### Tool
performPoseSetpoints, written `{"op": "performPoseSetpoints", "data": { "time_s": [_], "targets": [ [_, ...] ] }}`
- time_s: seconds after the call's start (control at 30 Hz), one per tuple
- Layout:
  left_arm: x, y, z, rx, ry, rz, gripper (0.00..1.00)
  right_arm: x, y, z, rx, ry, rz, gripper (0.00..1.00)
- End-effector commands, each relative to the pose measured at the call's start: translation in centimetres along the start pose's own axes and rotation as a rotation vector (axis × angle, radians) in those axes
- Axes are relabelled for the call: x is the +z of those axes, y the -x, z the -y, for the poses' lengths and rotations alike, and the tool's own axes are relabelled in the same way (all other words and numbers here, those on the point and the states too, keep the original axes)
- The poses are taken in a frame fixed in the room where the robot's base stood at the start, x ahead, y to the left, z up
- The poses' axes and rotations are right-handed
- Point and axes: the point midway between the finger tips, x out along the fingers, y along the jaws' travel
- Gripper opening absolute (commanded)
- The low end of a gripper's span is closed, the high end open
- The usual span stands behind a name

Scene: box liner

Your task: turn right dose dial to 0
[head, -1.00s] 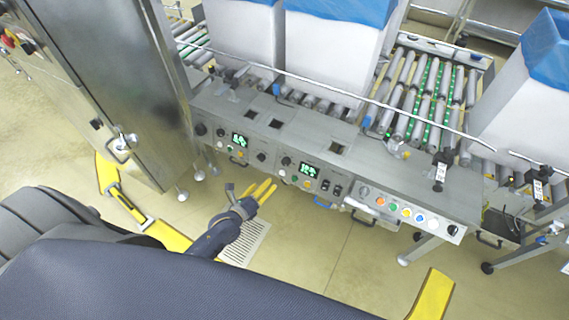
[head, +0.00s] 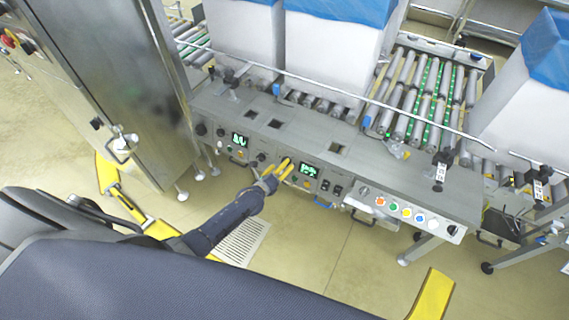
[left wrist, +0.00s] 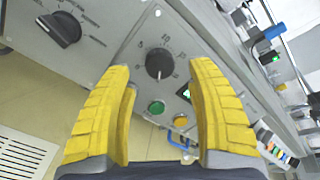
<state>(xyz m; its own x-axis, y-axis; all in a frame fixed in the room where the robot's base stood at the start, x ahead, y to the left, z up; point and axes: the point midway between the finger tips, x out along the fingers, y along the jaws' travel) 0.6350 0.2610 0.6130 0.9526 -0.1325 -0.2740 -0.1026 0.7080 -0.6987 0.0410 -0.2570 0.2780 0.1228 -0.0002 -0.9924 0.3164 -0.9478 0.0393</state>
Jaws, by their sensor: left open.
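The right dose dial (left wrist: 159,63) is a round black knob with numbers printed around it on the grey panel. In the left wrist view it lies ahead, between my left fingers and beyond their tips; its exact setting is too small to tell. My left gripper (head: 282,170) has yellow fingers and is at the front of the control panel (head: 345,185) in the head view, over the dial's area, hiding most of it. The gripper (left wrist: 160,75) is open and empty, with the dial apparently untouched. My right gripper is not in view.
A larger black selector knob (left wrist: 60,28) sits left of the dial. A green button (left wrist: 156,107) and an orange button (left wrist: 180,121) are close below it. A lit display (head: 309,170) is to the right. White boxes with blue liners (head: 345,45) stand behind on rollers.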

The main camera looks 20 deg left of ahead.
Motion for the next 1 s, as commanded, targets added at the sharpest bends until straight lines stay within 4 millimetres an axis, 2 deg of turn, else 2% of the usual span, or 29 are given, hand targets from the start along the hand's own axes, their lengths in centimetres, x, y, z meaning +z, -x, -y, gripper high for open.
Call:
{"op": "performPoseSetpoints", "data": {
  "time_s": [0.1,0.3,0.87,1.0],
  "targets": [
    [0.0,-1.3,0.0,0.0,-0.001,-0.001,0.57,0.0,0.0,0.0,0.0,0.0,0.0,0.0],
    [0.0,-2.7,0.0,0.0,0.001,0.0,0.57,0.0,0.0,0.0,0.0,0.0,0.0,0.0],
    [0.1,-3.3,0.0,0.0,0.0,0.001,0.56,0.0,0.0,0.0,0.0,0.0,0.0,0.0],
    [0.1,-3.3,0.0,0.0,0.0,0.001,0.4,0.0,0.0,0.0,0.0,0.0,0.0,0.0]
  ]
}}
